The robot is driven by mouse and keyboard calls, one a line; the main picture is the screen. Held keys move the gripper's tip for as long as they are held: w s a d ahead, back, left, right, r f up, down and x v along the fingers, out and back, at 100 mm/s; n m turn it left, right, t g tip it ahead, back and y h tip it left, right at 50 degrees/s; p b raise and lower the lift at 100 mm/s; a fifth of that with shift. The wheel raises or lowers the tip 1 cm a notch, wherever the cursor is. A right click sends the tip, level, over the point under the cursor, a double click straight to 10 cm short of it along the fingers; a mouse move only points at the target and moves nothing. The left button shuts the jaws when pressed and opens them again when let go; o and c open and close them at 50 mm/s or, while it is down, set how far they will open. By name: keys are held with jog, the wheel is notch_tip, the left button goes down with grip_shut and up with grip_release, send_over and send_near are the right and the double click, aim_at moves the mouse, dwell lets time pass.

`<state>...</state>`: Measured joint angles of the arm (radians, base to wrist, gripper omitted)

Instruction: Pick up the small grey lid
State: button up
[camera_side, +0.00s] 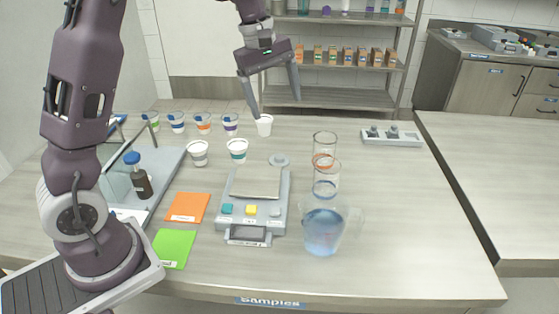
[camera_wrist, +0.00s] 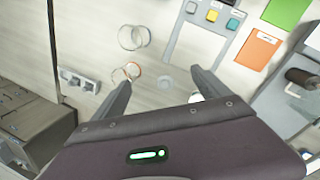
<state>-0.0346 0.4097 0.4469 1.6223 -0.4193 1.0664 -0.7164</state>
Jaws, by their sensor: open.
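The small grey lid (camera_side: 279,160) lies flat on the table just behind the scale, toward its right back corner. In the wrist view the lid (camera_wrist: 167,81) shows as a pale disc between the two fingers, near their tips. My gripper (camera_side: 277,105) is open and empty, with its fingers pointing down. It is above the table in the side view, higher in the picture than the lid and apart from it. In the wrist view the gripper (camera_wrist: 160,78) has a finger on each side of the lid.
A scale (camera_side: 233,185) stands in front of the lid. Two glass beakers (camera_side: 325,139) and a jug of blue liquid (camera_side: 322,232) stand to the right. A white cup (camera_side: 264,126) is below one fingertip in the side view. More cups (camera_side: 197,155) stand left. The right table is clear.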

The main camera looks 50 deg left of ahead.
jog(key=w+a+f+n+g+y, duration=0.15)
jog(key=w+a+f+n, duration=0.4)
jog(key=f, duration=0.55)
send_over(279, 156)
jog(key=shift+g, duration=0.35)
jog(key=f, duration=0.7)
jog(key=shift+d+f, duration=0.3)
jog(key=shift+d, duration=0.1)
jog(key=f, duration=0.5)
jog(key=shift+a+f, duration=0.25)
jog(key=shift+a, duration=0.05)
jog(key=c, duration=1.4)
